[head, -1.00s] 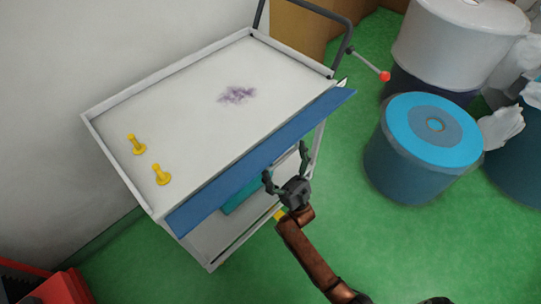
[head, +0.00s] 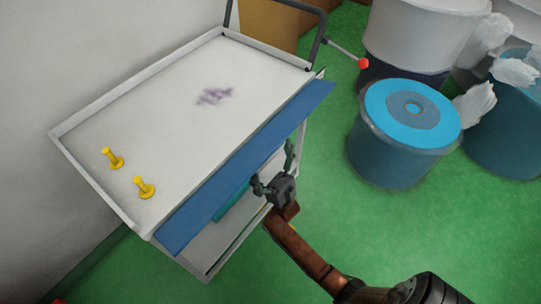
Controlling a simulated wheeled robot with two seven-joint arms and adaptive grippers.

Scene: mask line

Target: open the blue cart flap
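The blue flap (head: 245,165) is a long strip along the near right side of the white cart (head: 165,95). It slants outward from the edge of the cart's top. My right gripper (head: 273,162) is beside and below the flap's outer edge, right of its middle. Its two fingers are spread, with nothing between them. I cannot tell whether a fingertip touches the flap. My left gripper is not in view.
A teal item (head: 233,198) shows beneath the flap. A blue-lidded bin (head: 405,140) stands right on the green floor. A red-tipped rod (head: 363,62) sticks out behind.

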